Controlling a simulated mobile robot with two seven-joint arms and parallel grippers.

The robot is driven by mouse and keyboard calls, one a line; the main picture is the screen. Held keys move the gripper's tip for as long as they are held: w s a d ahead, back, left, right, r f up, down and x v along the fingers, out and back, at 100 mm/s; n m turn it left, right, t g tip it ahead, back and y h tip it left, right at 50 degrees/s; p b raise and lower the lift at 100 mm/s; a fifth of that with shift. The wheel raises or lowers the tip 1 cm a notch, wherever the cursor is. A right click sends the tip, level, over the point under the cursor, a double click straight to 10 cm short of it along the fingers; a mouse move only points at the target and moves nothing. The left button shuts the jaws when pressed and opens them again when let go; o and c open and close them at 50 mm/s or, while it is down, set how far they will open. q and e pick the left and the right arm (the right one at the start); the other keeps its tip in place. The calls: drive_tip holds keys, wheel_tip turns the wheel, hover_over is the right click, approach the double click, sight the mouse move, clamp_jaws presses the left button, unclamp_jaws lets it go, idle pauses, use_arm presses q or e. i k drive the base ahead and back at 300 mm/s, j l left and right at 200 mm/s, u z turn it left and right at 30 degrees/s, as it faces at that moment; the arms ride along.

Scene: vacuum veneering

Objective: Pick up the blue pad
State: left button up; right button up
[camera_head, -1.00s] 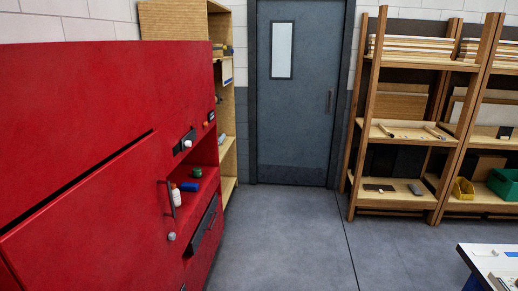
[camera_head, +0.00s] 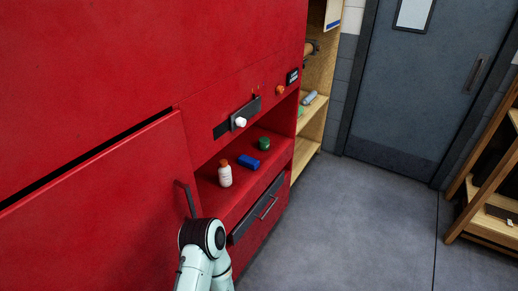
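A small blue block-like item, which looks like the blue pad (camera_head: 248,162), lies on the open red shelf of the red cabinet. It sits between a white bottle with an orange cap (camera_head: 225,174) and a round green item (camera_head: 264,144). One of my arms reaches up from the bottom of the view, below and in front of the shelf. Its end is close to the cabinet's dark vertical handle; whether they touch I cannot tell. No gripper fingers show, and nothing visibly holds the pad.
The red cabinet (camera_head: 120,60) fills the left, with a drawer (camera_head: 262,208) under the shelf and a white knob (camera_head: 240,122) above it. A wooden shelf unit (camera_head: 318,110) stands beyond. Grey floor (camera_head: 350,220) is clear to the right, before a grey door (camera_head: 415,90).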

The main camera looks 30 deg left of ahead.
sight(247, 161)
drive_tip(key=i+l+u, duration=0.15)
drive_tip(key=i+u, duration=0.3)
drive_tip(key=i+l+u, duration=0.3)
drive_tip(key=i+u, duration=0.2)
drive_tip(key=i+l+u, duration=0.7)
drive_tip(key=l+u, duration=0.2)
